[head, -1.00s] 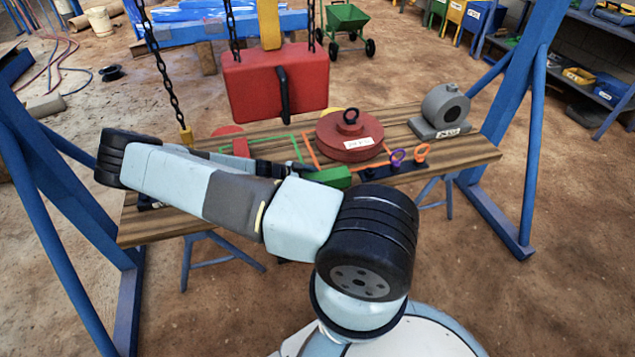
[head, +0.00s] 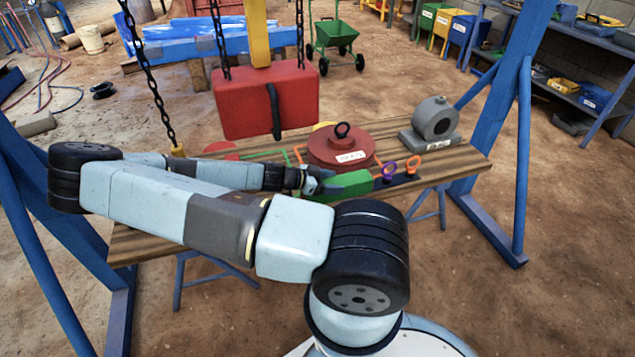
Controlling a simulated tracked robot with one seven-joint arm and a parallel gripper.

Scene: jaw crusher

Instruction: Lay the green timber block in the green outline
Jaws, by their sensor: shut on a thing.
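The green timber block (head: 346,186) is held by my gripper (head: 318,181) at its left end, in front of the red round weight. The block lies roughly level; I cannot tell whether it touches the bench. Part of the green outline (head: 264,155) shows on the bench top, left of the round weight. My arm hides the rest of the outline. The fingers are small and partly hidden at the block's end.
A red round weight (head: 342,148) with an eye bolt stands on the wooden bench (head: 467,162). Right of the block are a purple ring (head: 390,170) and an orange ring (head: 413,164). A grey bearing housing (head: 435,120) stands at the right. A red block (head: 262,103) hangs on chains above.

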